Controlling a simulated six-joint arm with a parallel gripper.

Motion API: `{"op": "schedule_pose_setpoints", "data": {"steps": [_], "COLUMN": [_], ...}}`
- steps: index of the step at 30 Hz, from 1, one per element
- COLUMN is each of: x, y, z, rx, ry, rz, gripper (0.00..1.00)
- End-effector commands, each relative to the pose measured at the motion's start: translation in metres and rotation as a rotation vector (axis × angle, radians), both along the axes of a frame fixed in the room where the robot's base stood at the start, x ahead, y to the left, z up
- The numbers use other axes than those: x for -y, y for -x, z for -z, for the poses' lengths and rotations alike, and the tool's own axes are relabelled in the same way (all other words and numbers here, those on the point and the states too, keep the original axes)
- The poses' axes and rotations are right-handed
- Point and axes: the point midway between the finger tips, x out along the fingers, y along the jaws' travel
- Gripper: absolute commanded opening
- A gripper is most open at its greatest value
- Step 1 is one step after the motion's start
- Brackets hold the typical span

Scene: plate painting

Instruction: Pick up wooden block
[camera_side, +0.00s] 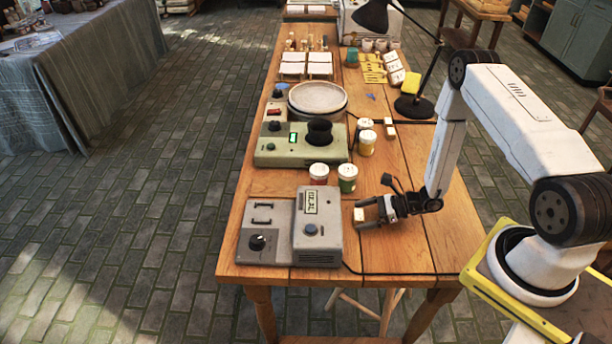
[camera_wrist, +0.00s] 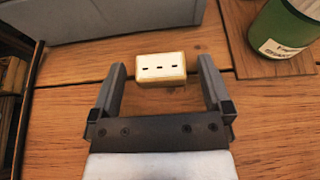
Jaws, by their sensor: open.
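The wooden block (camera_wrist: 161,68) is small and pale, with three dark marks on its face. In the wrist view it sits on the wooden table between the tips of my gripper (camera_wrist: 160,84), with a gap on each side. In the side view the block (camera_side: 359,214) is at the tips of my gripper (camera_side: 366,213), low over the table beside the grey device. My gripper is open, and its fingers are apart from the block in the wrist view.
A grey device (camera_side: 320,238) stands left of the block. A green machine (camera_side: 270,153) and a lamp (camera_side: 414,106) are farther back. Bare table (camera_side: 400,255) lies in front of my gripper.

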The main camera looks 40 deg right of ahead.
Motion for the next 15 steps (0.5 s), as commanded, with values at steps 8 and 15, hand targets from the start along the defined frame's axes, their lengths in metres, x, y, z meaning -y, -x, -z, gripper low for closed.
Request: {"op": "schedule_pose_setpoints", "data": {"steps": [8, 15], "x": [0.0001, 0.0001], "y": [0.0002, 0.0002], "z": [-0.0001, -0.0001], "rx": [0.000, 0.000], "ry": [0.000, 0.000], "rz": [0.000, 0.000], "gripper": [0.65, 0.11]}}
